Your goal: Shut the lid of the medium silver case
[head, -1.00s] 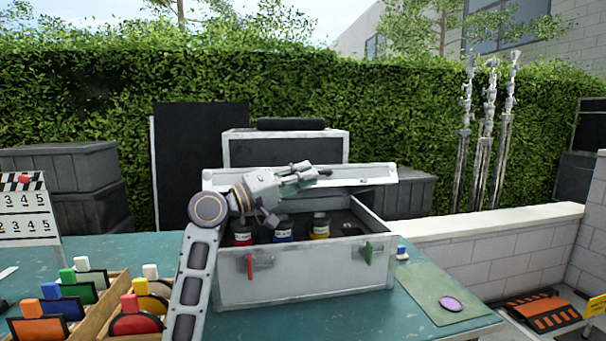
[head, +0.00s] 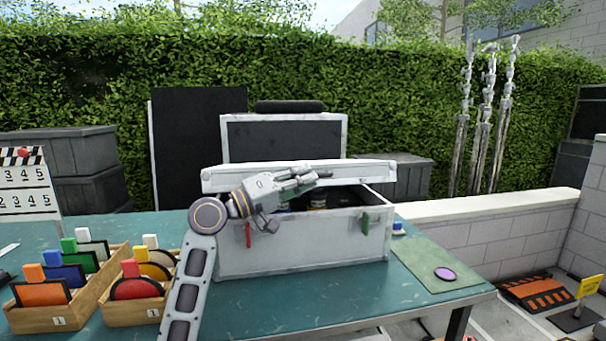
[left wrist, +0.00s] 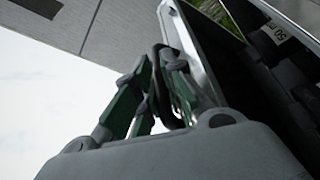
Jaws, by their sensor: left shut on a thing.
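The silver case (head: 320,242) stands on the teal table with its lid (head: 355,173) partly open, low and slanting over the box. A dark gap shows between lid and box at the front, with parts of jars (head: 318,201) inside. My left gripper (head: 312,179) is at the lid's front side, its fingers shut on the lid. In the left wrist view the green-padded fingers (left wrist: 155,95) close around a dark part whose contact is hard to make out. A red latch (head: 248,235) and a green latch (head: 365,224) are on the case front. My right gripper is not in view.
Wooden trays (head: 140,312) with coloured discs stand at left on the table, near a clapperboard (head: 26,192). A green mat (head: 432,266) with a purple disc lies right of the case. A larger case (head: 285,140) stands behind.

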